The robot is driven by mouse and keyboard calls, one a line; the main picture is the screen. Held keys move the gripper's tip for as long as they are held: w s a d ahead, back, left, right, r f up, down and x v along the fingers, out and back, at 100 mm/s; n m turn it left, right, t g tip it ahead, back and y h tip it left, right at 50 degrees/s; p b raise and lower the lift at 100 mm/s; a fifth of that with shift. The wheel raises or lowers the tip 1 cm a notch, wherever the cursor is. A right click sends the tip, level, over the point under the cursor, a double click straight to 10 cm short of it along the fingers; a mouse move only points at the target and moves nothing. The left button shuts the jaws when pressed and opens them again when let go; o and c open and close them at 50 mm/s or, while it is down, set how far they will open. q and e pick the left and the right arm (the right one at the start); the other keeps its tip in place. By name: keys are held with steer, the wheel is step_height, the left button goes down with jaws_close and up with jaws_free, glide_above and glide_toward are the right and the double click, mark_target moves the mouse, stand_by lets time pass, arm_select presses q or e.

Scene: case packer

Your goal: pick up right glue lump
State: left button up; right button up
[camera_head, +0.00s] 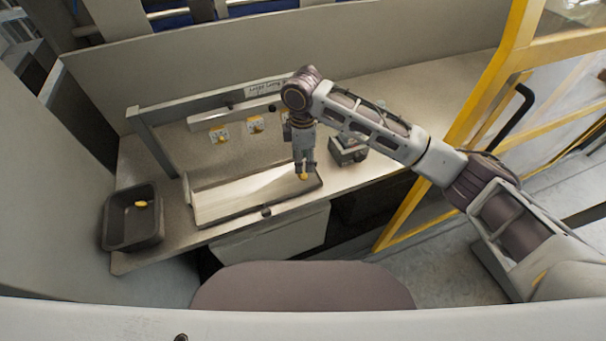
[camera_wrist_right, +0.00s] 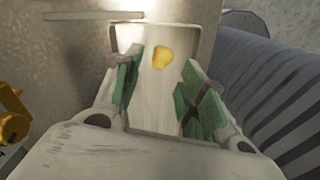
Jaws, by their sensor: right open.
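A yellow glue lump (camera_head: 304,177) lies at the right end of the long pale tray (camera_head: 215,213) on the counter. In the right wrist view the glue lump (camera_wrist_right: 162,57) shows beyond and between my fingers. My right gripper (camera_head: 305,168) is above the lump and points down; its green finger pads stand apart in the wrist view (camera_wrist_right: 158,95) with nothing held. The fingers partly hide the lump in the head view. Another yellow lump (camera_head: 141,204) lies in the dark bin (camera_head: 131,244) at the left. My left gripper is not in view.
A small dark device (camera_head: 348,152) stands just right of the tray. A yellow guard frame (camera_head: 480,120) rises at the right. The counter behind the tray is mostly clear.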

mark_target(303, 175)
steer(key=shift+f, duration=0.15)
steer(key=shift+f+p, duration=0.4)
steer(key=shift+f, duration=2.1)
steer(key=shift+s, duration=0.1)
steer(key=shift+c, duration=0.5)
steer(key=c, duration=0.4)
